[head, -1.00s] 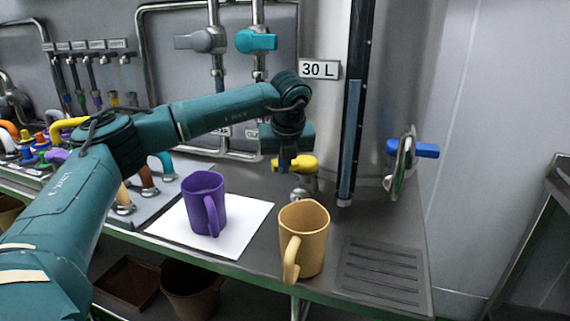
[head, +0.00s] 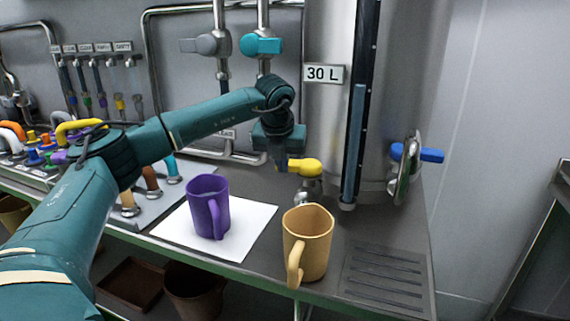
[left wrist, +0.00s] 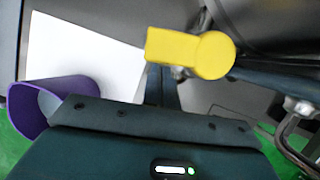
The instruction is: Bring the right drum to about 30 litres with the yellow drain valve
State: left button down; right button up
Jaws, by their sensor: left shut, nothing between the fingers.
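The right drum (head: 418,80) is a tall steel cylinder with a "30 L" plate (head: 323,73). On its sight tube, the blue column (head: 353,135) tops out near the plate's lower edge, slightly below its middle. The yellow drain valve (head: 306,167) sits low on the drum, its handle pointing left. It also shows in the left wrist view (left wrist: 195,52). My left gripper (head: 281,165) is shut and empty at the handle's left end; its fingertips (left wrist: 160,84) are close beside the handle, and I cannot tell whether they touch. My right gripper is not in view.
A tan mug (head: 308,243) stands below the yellow valve, near the bench's front edge. A purple mug (head: 208,206) stands on a white sheet (head: 258,230) to its left. A blue-handled valve (head: 430,155) is on the right of the drum, above a slotted drain plate (head: 385,277).

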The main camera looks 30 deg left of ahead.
pick_arm(q)
jog(key=shift+w+a+m, duration=0.3)
jog(key=shift+w+a, duration=0.1)
jog(key=shift+a, duration=0.15)
dwell(0.5)
